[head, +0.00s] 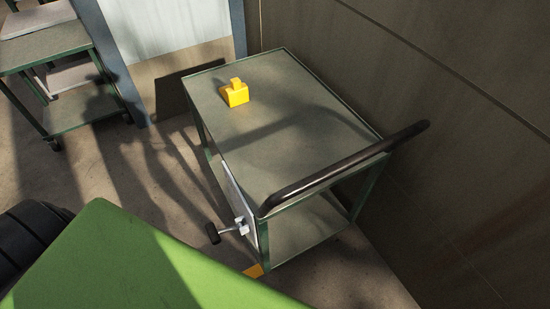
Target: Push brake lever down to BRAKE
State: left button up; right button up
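A green-framed cart (290,168) stands in the middle of the head view, with a grey top and a lower shelf. A lever with a black knob (212,232) sticks out to the left from a pale pivot (241,227) on the cart's near left side. I take this to be the brake lever. It lies roughly level, with the knob slightly lower than the pivot. Any BRAKE marking is too small to read. Neither of my grippers is in view, and nothing is seen touching the lever.
A black push handle (345,168) runs along the cart's near right edge. A yellow block (235,94) sits on its top. An orange piece (254,270) shows below. A wall (440,120) stands close on the right. Another green cart (60,50) is at upper left. Floor shows left of the lever.

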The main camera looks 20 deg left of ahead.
aim_at(213, 234)
jog(key=u, duration=1.6)
